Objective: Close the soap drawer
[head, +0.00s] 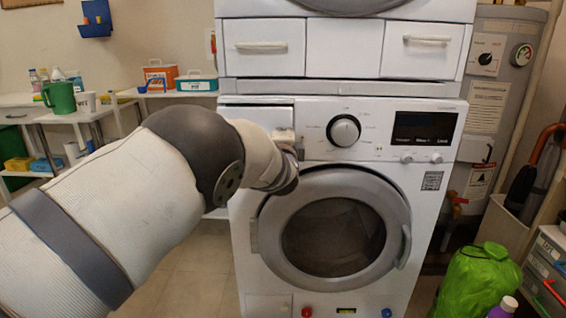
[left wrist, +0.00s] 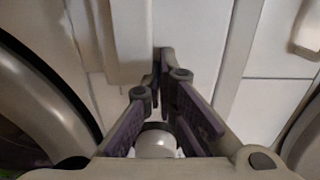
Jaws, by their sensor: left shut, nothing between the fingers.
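The soap drawer (head: 240,114) is at the upper left of the lower white washing machine (head: 244,285). Its front appears to stand a little out from the panel. My left arm covers its lower part, so how far out it is cannot be told. My left gripper (head: 290,150) is at the drawer's lower right, left of the control dial (head: 343,130). In the left wrist view the left gripper (left wrist: 163,62) is shut and empty, its tips close to a raised white edge. Contact cannot be told. My right gripper is not in view.
The round washer door (head: 400,215) is below the panel and looks closed. A second machine with white drawers (head: 262,46) is above. A grey tank (head: 505,90) and a green bag (head: 480,280) are at the right. A shelf with a green mug (head: 60,97) is at the left.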

